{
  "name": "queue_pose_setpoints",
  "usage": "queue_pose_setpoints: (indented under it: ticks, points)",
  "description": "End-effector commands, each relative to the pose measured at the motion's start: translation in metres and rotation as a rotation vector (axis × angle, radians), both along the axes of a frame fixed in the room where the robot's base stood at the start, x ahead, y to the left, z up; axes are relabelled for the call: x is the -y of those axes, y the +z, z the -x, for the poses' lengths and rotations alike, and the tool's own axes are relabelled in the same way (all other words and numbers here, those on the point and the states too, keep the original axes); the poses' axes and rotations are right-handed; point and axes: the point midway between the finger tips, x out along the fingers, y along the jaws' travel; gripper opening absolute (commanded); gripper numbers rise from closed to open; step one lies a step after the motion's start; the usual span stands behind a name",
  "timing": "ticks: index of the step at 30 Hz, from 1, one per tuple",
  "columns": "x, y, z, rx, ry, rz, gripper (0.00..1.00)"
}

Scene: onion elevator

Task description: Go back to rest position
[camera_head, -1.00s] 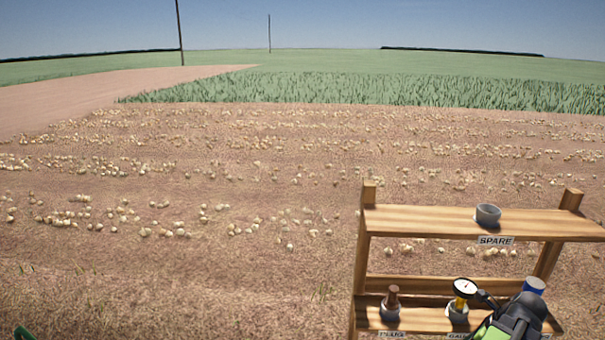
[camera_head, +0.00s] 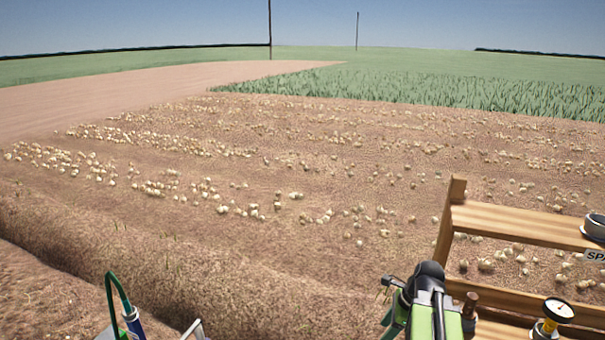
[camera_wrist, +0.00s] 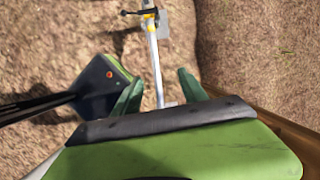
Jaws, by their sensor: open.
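My gripper (camera_wrist: 160,80) shows in the wrist view with its two green fingers apart and nothing held between them. A metal bar with a yellow part (camera_wrist: 152,25) lies beyond the fingers, apparently lower down. In the head view my black and green arm (camera_head: 428,305) is at the bottom, just left of the wooden rack (camera_head: 520,222). The fingertips are hard to make out there.
The rack holds a grey ring (camera_head: 594,228) on top, with a yellow-stemmed gauge (camera_head: 552,316) and a brown peg (camera_head: 470,303) below. A blue tube with a green hose (camera_head: 133,324) stands at lower left. Onion rows and bare soil (camera_head: 250,275) lie ahead.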

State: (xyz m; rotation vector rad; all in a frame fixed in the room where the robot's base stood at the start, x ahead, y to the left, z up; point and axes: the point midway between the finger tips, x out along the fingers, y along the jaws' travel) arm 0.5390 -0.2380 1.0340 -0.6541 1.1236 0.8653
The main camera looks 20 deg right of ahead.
Motion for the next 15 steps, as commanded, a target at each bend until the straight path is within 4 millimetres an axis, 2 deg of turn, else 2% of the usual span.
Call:
queue_pose_setpoints:
  ticks: [1,3,6,12,15]
  points:
    - [-0.04,-0.013,-0.015,0.002,0.13,0.022,0.5]
    - [-0.089,-0.022,-0.03,0.01,0.316,0.059,0.5]
    - [-0.148,-0.032,-0.04,0.027,0.574,0.11,0.5]
    - [-0.235,-0.048,-0.042,0.069,1.077,0.208,0.5]
    - [-0.262,-0.053,-0.039,0.094,1.355,0.261,0.5]
